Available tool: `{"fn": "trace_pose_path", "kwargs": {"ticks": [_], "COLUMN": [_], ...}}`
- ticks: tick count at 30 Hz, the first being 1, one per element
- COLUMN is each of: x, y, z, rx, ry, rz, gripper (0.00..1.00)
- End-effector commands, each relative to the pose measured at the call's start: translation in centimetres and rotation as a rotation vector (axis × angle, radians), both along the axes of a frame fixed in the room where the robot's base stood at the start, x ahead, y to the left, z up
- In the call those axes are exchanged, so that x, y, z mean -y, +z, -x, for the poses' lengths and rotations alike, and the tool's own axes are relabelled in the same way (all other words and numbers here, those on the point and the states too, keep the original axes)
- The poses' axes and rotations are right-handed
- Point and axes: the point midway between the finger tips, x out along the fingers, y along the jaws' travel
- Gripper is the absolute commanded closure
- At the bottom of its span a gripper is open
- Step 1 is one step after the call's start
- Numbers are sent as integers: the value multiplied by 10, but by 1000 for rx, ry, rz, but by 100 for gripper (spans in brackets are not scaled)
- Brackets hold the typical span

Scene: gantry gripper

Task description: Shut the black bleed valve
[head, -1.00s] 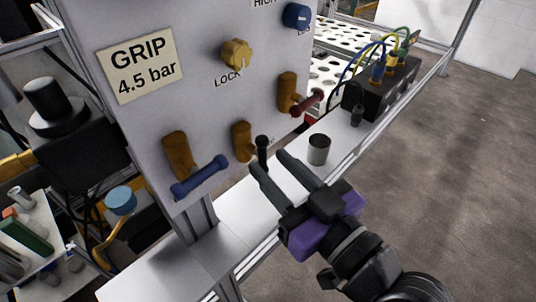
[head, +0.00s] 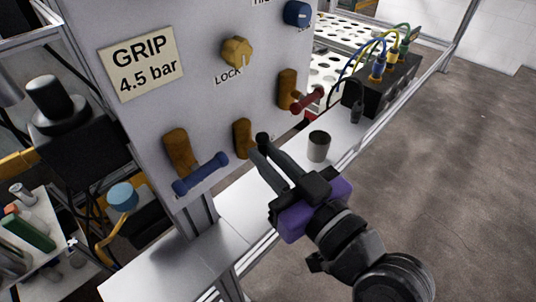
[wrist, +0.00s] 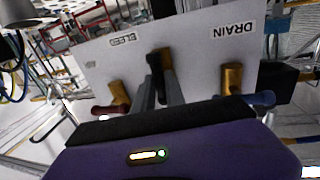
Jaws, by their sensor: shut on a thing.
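The black bleed valve has a brass body (head: 242,138) on the grey panel, between the blue-handled and red-handled valves. Its black handle (head: 264,139) shows at the fingertips of my gripper (head: 265,153), with much of the handle hidden by the fingers. In the wrist view the black handle (wrist: 154,72) stands in front of its brass body (wrist: 167,62), between the two fingertips (wrist: 158,92). My gripper is shut on this handle. The handle's exact angle is hard to tell.
A blue-handled valve (head: 201,174) sits lower left and a red-handled valve (head: 307,99) upper right, both near my gripper. A grey cup (head: 319,146) stands on the shelf just right of the fingers. A yellow knob (head: 237,52) is above.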

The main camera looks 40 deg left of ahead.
Motion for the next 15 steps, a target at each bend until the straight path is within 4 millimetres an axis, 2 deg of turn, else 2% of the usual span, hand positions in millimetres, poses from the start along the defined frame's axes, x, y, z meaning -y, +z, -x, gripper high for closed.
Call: {"fn": "trace_pose_path", "kwargs": {"ticks": [8, 15], "x": [1, 1], "y": [3, 6], "z": [-1, -2], "rx": [-96, -285], "ry": [-1, -3], "rz": [-5, -20], "gripper": [100, 100]}}
